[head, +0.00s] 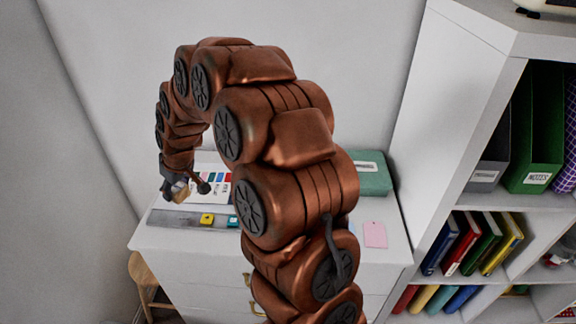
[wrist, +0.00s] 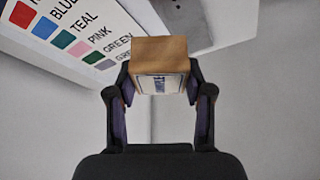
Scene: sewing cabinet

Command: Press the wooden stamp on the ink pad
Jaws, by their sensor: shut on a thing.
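My gripper (head: 173,187) is at the left end of the white cabinet top, shut on the wooden stamp (head: 181,193). In the wrist view, the stamp (wrist: 160,52) is a light brown block between the two dark fingers of my gripper (wrist: 158,92). A white label with dark lettering on the stamp faces the camera; I cannot read it surely. A small yellow ink pad (head: 207,219) and a teal one (head: 232,221) sit on a grey strip (head: 183,219) near the cabinet's front edge. The stamp looks apart from both pads. My arm may hide other pads.
A colour chart (head: 219,181) lies behind the strip; it also shows in the wrist view (wrist: 62,32). A teal box (head: 372,180) and a pink card (head: 375,235) are on the right of the cabinet top (head: 390,248). A white shelf (head: 440,110) with binders stands at right.

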